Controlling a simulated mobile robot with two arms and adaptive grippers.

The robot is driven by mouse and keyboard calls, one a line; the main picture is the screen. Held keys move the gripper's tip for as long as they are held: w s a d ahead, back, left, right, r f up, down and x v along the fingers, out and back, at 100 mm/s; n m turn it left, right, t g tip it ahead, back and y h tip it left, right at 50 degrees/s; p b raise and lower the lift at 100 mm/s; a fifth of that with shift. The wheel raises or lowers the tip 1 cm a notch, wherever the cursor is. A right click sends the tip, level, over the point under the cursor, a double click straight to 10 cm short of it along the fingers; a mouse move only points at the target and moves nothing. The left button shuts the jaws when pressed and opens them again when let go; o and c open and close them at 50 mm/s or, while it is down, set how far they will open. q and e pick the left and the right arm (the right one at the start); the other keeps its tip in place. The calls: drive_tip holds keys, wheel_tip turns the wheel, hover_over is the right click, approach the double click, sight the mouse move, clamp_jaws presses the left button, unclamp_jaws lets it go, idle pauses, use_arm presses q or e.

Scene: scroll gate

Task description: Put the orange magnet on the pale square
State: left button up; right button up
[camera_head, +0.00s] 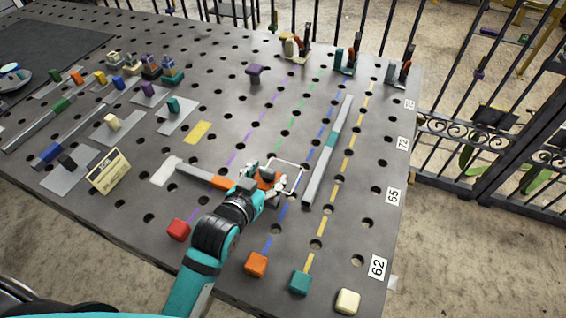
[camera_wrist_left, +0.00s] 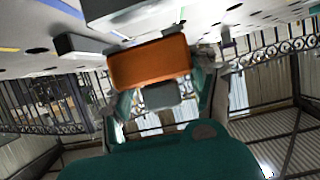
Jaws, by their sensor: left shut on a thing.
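The orange magnet (camera_head: 265,174) is a small block between the fingers of my left gripper (camera_head: 271,180). In the left wrist view the orange block (camera_wrist_left: 150,62) spans the space between the fingers (camera_wrist_left: 163,92). A white square outline (camera_head: 286,162) is marked on the perforated table, around and behind the gripper; its near part is hidden by the gripper. I cannot tell whether the magnet touches the table. A solid pale patch (camera_head: 165,171) lies farther left. My right gripper is not in view.
A grey bar with an orange band (camera_head: 222,183) lies just left of the gripper. A grey bar with a teal band (camera_head: 328,150) lies to its right. Red (camera_head: 179,229), orange (camera_head: 256,264), teal (camera_head: 300,282) and cream (camera_head: 347,301) blocks stand along the near edge. Toggle clamps (camera_head: 346,60) stand at the back.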

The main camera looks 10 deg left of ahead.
use_arm(q)
drive_tip(key=w, duration=0.2)
drive_tip(key=w+d, duration=0.1)
drive_tip(key=w, duration=0.3)
drive_tip(key=shift+w+d+f+p, duration=0.1)
drive_tip(key=shift+w+d+p, duration=0.25)
drive_tip(key=shift+w+p, duration=0.05)
drive_tip(key=shift+w+f, duration=0.2)
drive_tip(key=shift+w, duration=0.2)
drive_tip(key=shift+f+p, duration=0.3)
drive_tip(key=shift+f, duration=1.3)
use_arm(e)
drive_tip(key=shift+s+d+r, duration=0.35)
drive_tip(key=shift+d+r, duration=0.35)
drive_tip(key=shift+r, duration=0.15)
use_arm(q)
drive_tip(key=shift+s+d+f, duration=0.1)
drive_tip(key=shift+f, duration=0.05)
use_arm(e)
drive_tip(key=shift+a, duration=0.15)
use_arm(q)
drive_tip(key=o, duration=1.7)
drive_tip(key=shift+s+f, duration=0.1)
drive_tip(key=shift+f, duration=0.05)
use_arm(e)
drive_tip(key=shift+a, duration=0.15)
